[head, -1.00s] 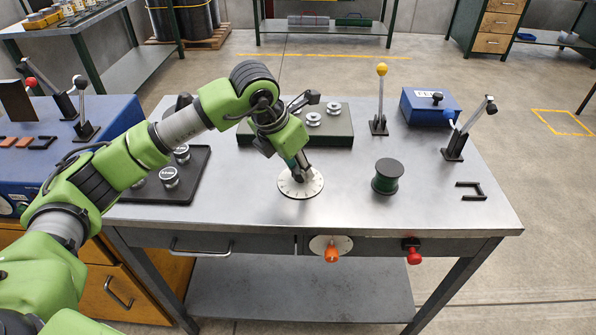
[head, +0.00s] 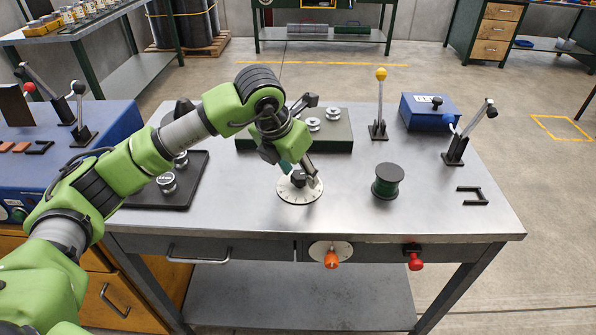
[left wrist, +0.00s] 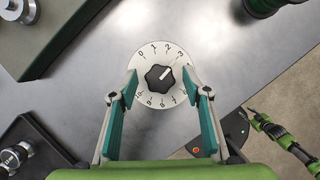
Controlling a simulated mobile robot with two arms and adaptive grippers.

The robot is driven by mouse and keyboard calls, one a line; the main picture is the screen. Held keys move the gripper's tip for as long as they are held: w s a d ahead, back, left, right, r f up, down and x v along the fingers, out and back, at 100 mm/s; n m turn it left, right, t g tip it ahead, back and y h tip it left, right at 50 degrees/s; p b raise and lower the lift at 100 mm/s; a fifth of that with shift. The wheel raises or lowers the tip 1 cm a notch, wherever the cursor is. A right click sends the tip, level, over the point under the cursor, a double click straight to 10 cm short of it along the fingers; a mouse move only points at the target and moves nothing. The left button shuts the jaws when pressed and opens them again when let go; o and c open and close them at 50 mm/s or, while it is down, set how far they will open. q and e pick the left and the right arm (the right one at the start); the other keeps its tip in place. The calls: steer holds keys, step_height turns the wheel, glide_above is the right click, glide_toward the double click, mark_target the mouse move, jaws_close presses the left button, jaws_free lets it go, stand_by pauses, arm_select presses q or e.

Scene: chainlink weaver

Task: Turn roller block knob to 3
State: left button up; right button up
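The dial is a round white plate (head: 290,194) with a black knob (head: 298,180) at its centre, on the grey metal table. In the left wrist view, the knob (left wrist: 159,78) has a white pointer aimed up and right, at about the 3 mark just past 2; the small figures there are hard to read. My left gripper (left wrist: 160,76) is open and empty, its fingers apart on either side of the knob. In the head view, the left gripper (head: 302,172) is just above and beside the knob. A green and black part, probably my right gripper, shows small in the left wrist view.
A green spool (head: 387,180) stands right of the dial. Behind it are a green block with silver knobs (head: 340,144) and a yellow-topped lever (head: 379,105). A dark tray (head: 185,195) lies left. Orange (head: 331,259) and red (head: 415,262) knobs sit on the front edge.

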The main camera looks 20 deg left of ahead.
arm_select(q)
steer(key=v, duration=1.2)
stand_by(0.5)
